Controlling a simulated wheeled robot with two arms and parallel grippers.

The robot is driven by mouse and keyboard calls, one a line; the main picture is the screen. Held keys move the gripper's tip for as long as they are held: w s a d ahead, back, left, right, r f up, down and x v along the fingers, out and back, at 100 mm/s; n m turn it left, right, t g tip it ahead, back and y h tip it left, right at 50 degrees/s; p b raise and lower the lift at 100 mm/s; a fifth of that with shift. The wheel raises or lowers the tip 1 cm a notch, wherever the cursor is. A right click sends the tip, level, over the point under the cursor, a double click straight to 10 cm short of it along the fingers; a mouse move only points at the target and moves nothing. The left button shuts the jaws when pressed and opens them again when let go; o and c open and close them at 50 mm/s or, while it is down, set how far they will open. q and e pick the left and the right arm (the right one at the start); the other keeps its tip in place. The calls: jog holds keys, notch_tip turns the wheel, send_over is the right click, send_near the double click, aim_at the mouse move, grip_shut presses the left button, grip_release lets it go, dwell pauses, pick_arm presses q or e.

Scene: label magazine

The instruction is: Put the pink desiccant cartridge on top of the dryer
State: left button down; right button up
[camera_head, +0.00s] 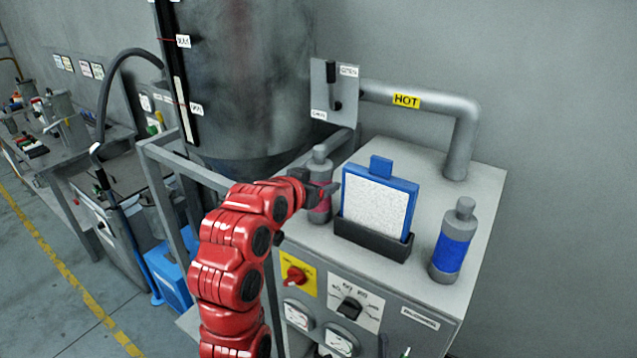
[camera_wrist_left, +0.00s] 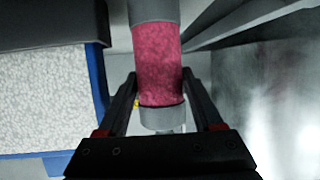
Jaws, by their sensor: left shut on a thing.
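The pink desiccant cartridge (camera_head: 319,206) is a grey-capped cylinder with a pink middle band. It is upright at the left side of the top of the dryer (camera_head: 478,180), beside the blue-framed panel. My left gripper (camera_head: 322,184) is shut on the cartridge and hides part of its upper body. In the left wrist view the cartridge (camera_wrist_left: 157,65) is between the two fingers. I cannot tell whether its base touches the dryer top. My right gripper is not in view.
A blue-framed filter panel (camera_head: 377,203) stands in a black holder (camera_head: 372,239) close to the right of the cartridge. A blue-banded cartridge (camera_head: 453,243) stands at the dryer's right. A pipe marked HOT (camera_head: 430,103) rises behind. A grey metal tank (camera_head: 240,80) stands at the back left.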

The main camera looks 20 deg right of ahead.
pick_arm(q)
jog(key=shift+f, duration=0.25)
grip_release()
jog(key=shift+s+a+r+b, duration=0.1)
jog(key=shift+s+a+b, duration=0.3)
jog(key=shift+b, duration=0.2)
jog(key=p+v, duration=0.2)
jog(key=v, duration=1.4)
